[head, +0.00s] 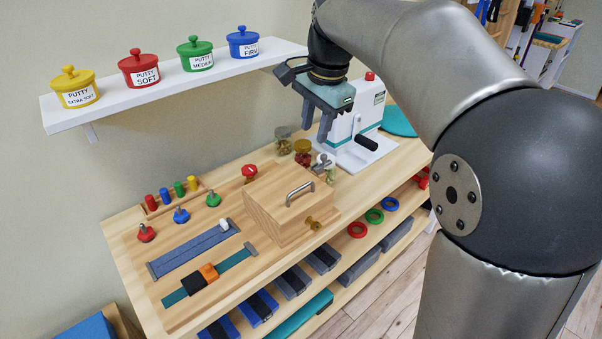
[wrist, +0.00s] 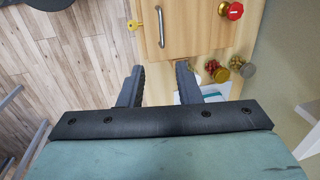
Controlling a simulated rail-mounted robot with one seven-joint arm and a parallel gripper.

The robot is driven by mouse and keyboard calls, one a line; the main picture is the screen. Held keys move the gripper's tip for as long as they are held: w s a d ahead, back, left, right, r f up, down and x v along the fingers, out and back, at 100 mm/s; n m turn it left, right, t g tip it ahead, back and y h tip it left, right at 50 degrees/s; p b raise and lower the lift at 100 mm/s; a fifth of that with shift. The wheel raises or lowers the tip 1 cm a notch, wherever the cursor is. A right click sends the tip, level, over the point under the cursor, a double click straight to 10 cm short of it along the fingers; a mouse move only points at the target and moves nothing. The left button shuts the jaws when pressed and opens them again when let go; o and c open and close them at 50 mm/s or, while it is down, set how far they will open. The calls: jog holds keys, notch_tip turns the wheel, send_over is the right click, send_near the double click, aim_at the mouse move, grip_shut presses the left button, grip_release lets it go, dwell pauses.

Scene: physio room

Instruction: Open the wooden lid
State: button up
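The wooden lid (head: 277,193) is the top of a light wooden box (head: 266,218) on the bench, with a grey metal bar handle (head: 299,193). The lid lies flat and closed. A brass key-like piece (head: 313,223) is on the box's front side. In the wrist view the handle (wrist: 161,27) and the brass piece (wrist: 134,25) show near the top. My gripper (head: 316,136) hangs above and behind the box, apart from the handle. Its two fingers (wrist: 158,84) are spread with nothing between them.
Jars (head: 302,152) and a white machine with a black crank (head: 362,130) stand right of the box. A shelf with putty pots (head: 138,70) hangs on the wall. Coloured knobs (head: 181,215), pegs and a strap board (head: 205,278) lie left of the box.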

aim_at(302, 187)
jog(key=w+f, duration=0.1)
jog(key=f, duration=0.4)
jog(key=w+a+f, duration=0.1)
jog(key=f, duration=0.5)
jog(key=w+a+f, duration=0.1)
jog(key=f, duration=0.4)
jog(key=shift+f+b, duration=0.3)
jog(key=shift+f, duration=0.1)
grip_shut()
